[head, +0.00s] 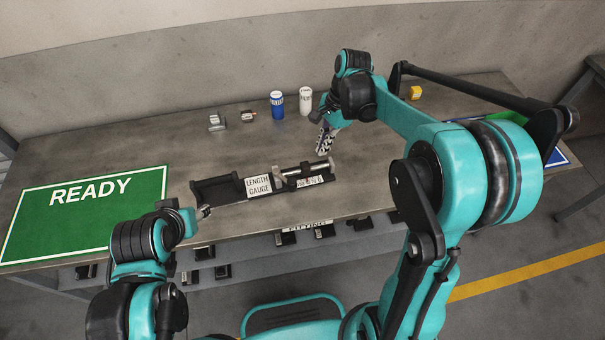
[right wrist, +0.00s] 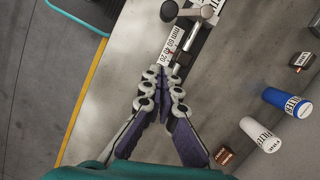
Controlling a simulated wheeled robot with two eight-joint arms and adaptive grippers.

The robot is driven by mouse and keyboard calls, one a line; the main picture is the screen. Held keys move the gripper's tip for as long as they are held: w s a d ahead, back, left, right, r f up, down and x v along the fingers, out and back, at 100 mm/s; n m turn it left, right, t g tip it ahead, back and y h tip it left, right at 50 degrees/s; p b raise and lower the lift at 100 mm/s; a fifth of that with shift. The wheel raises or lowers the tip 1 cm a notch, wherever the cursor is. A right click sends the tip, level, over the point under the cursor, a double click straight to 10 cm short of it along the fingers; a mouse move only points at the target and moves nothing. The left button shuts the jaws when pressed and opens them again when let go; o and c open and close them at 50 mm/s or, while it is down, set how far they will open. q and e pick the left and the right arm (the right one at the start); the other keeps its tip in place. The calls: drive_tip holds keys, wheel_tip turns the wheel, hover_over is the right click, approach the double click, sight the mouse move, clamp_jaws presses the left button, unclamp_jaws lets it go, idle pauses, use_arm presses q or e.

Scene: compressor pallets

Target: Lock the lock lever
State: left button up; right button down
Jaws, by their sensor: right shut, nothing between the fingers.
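The length gauge (head: 228,190) is a dark fixture on the grey table, with a white name label and a scale plate (right wrist: 160,52). A grey lever with a round knob (right wrist: 168,11) sticks out from its bar toward the table's front edge. I take it as the lock lever (head: 281,182). My right gripper (head: 322,142) is shut and empty, near the gauge's right end; its fingertips (right wrist: 174,78) lie close to the bar's end in the right wrist view. Contact cannot be told. My left gripper (head: 203,211) is beside the gauge's left end, its fingers mostly hidden.
A blue filter (head: 277,105) and a white filter (head: 305,101) stand behind the gauge. Small parts (head: 216,122) lie to their left, and a yellow block (head: 415,92) at the back right. A green READY mat (head: 85,213) is empty. Dark parts show below the table's front edge.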

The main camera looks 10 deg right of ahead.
sight(284, 178)
drive_tip(key=s+a+f+b, duration=0.2)
drive_tip(key=a+f+b, duration=0.3)
drive_tip(key=f, duration=0.4)
drive_tip(key=shift+a+f, duration=0.35)
drive_tip(key=shift+a, duration=0.2)
